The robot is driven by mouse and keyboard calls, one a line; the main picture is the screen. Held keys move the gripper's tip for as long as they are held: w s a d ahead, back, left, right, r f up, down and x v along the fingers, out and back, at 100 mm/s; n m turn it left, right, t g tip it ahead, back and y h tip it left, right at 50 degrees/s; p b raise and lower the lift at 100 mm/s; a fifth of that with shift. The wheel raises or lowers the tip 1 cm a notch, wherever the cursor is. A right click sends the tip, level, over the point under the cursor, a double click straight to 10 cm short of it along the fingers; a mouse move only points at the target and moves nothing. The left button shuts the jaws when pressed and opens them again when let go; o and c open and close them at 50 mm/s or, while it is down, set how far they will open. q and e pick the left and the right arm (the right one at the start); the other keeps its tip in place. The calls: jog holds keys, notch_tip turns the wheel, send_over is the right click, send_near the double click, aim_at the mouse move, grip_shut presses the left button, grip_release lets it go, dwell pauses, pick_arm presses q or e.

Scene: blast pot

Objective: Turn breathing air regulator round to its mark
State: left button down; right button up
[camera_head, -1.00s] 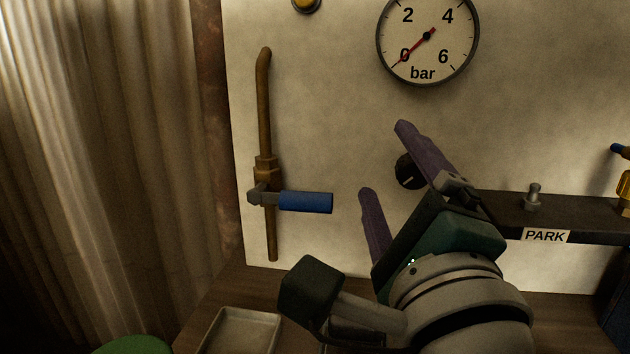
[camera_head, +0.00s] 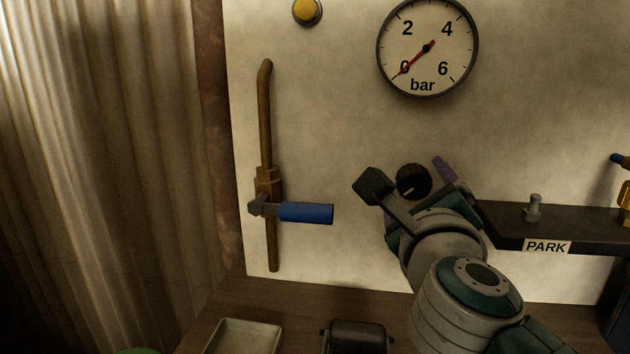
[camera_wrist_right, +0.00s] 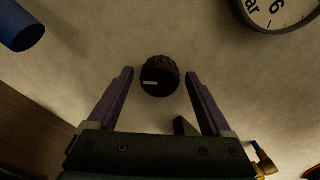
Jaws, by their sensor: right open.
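The breathing air regulator appears to be the round black knob (camera_head: 413,180) on the pale panel below the gauge. It also shows in the right wrist view (camera_wrist_right: 159,79), with a ribbed rim and a short white line on its face, lying near level in that view. I cannot make out a target mark on the panel around it. My right gripper (camera_wrist_right: 159,74) is open, with one purple finger on each side of the knob and a gap to each. Whether the tips reach the knob's depth is hard to tell. In the head view my wrist hides most of the fingers. My left gripper is not in view.
A gauge (camera_head: 427,48) above has its red needle at 0. A blue-handled valve (camera_head: 305,213) on a brown pipe stands to the left. A dark shelf labelled PARK (camera_head: 546,247) juts out at right. A yellow button (camera_head: 306,11) is at the top. A tray (camera_head: 245,337) lies below.

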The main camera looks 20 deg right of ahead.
jog(key=shift+c, duration=0.2)
grip_shut()
dwell(0.6)
